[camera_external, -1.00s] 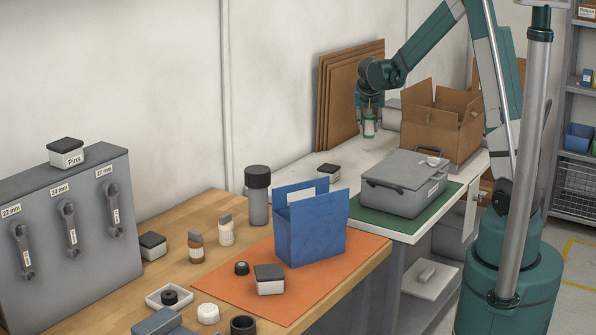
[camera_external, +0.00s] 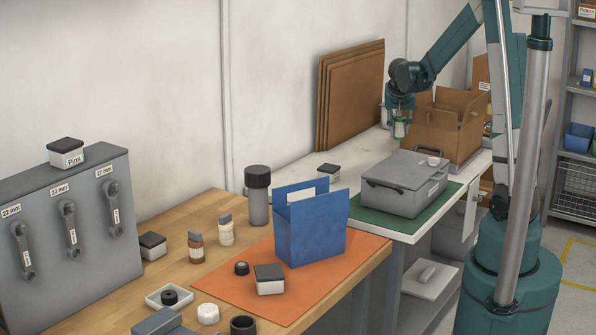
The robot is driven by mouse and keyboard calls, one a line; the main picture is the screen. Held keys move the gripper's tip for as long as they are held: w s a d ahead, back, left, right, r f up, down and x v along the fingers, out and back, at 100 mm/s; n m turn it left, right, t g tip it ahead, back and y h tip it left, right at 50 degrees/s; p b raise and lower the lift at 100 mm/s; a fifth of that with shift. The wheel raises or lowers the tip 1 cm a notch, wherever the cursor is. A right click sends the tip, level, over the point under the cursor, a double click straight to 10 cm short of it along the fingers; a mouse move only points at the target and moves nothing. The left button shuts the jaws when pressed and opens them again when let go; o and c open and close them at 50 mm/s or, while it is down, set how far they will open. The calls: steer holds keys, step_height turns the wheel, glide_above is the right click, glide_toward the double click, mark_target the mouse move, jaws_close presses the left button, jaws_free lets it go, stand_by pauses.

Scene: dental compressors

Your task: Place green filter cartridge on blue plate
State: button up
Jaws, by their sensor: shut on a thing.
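My gripper (camera_external: 400,118) is at the far end of the white bench, in front of the open cardboard box. It is shut on the green filter cartridge (camera_external: 400,129), a small pale and green cylinder hanging upright from the fingers. The cartridge is small in the picture, and its upper part is hidden by the fingers. I cannot make out a blue plate in this view. The far part of the bench is partly hidden by the grey case and the cardboard box.
A grey case (camera_external: 404,184) sits on a green mat (camera_external: 378,224) in front of my gripper. The open cardboard box (camera_external: 440,135) is close at the right. Brown panels (camera_external: 350,98) lean on the wall. A blue holder (camera_external: 311,235) stands on an orange mat (camera_external: 210,283).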

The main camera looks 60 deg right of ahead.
steer(key=shift+f+b, duration=0.8)
steer(key=shift+f, duration=2.3)
steer(key=shift+f+b, duration=0.55)
steer(key=shift+f, duration=1.3)
steer(key=shift+f, duration=0.2)
steer(key=o, duration=0.9)
steer(key=shift+r, duration=0.15)
